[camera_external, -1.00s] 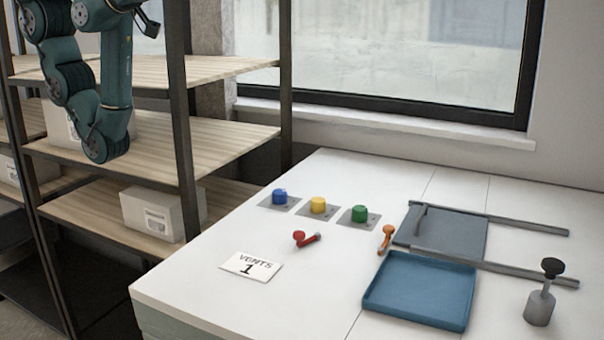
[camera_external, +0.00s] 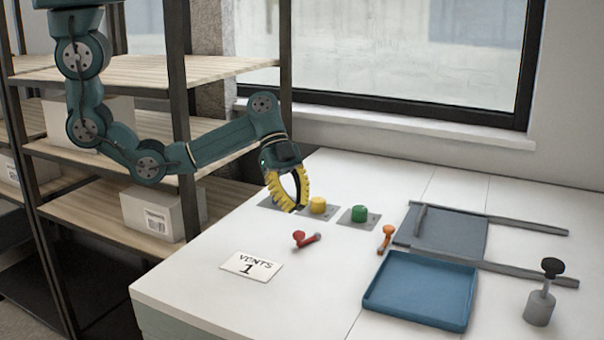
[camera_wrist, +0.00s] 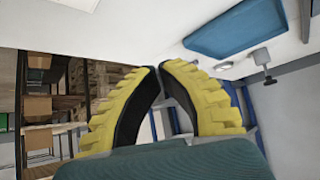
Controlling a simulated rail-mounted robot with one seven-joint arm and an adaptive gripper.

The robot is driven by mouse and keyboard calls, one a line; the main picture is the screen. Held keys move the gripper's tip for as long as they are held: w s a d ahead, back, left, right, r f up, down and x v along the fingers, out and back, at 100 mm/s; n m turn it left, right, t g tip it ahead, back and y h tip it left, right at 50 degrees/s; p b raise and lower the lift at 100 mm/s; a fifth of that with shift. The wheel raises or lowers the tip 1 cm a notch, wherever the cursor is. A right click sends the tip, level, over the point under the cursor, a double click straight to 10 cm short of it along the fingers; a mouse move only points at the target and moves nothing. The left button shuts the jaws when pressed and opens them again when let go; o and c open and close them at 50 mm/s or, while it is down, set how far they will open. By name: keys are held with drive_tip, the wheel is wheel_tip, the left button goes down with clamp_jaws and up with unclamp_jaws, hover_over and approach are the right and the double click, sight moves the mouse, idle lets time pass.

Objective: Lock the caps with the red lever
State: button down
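The red lever (camera_external: 311,239) lies on the white table in front of the caps, with a rounded red head at its left end. The yellow cap (camera_external: 318,205) and green cap (camera_external: 359,214) sit upright on grey plates. The blue cap is hidden behind my gripper; part of its grey plate (camera_external: 267,202) shows. My gripper (camera_external: 296,209) has curved yellow fingers that meet at the tips, with nothing held. It is over the table's left side, behind and left of the red lever. The wrist view also shows the gripper (camera_wrist: 160,68) with tips together; no caps or red lever are visible there.
An orange lever (camera_external: 387,238) lies right of the red lever. A blue tray (camera_external: 418,317), a grey plate with rails (camera_external: 456,240) and a black-knobbed grey weight (camera_external: 540,308) are further right. A VENTS 1 card (camera_external: 252,266) lies in front. Shelves (camera_external: 110,215) stand left.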

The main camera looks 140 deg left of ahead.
drive_tip(key=shift+n+y, duration=0.5)
drive_tip(key=shift+n, duration=0.3)
drive_tip(key=s+a, duration=0.2)
drive_tip(key=s, duration=0.1)
drive_tip(key=s+a+f, duration=0.1)
drive_tip(key=shift+s+a, duration=0.25)
drive_tip(key=shift+s, duration=0.1)
drive_tip(key=p+x, duration=0.1)
drive_tip(key=x, duration=0.9)
drive_tip(key=shift+w, duration=0.15)
drive_tip(key=s+p, duration=0.1)
drive_tip(key=s, duration=0.2)
drive_tip(key=shift+a+f, duration=0.1)
drive_tip(key=shift+f, duration=0.05)
drive_tip(key=shift+s+f+p, duration=0.2)
drive_tip(key=shift+s+p, duration=0.15)
drive_tip(key=shift+s, duration=0.2)
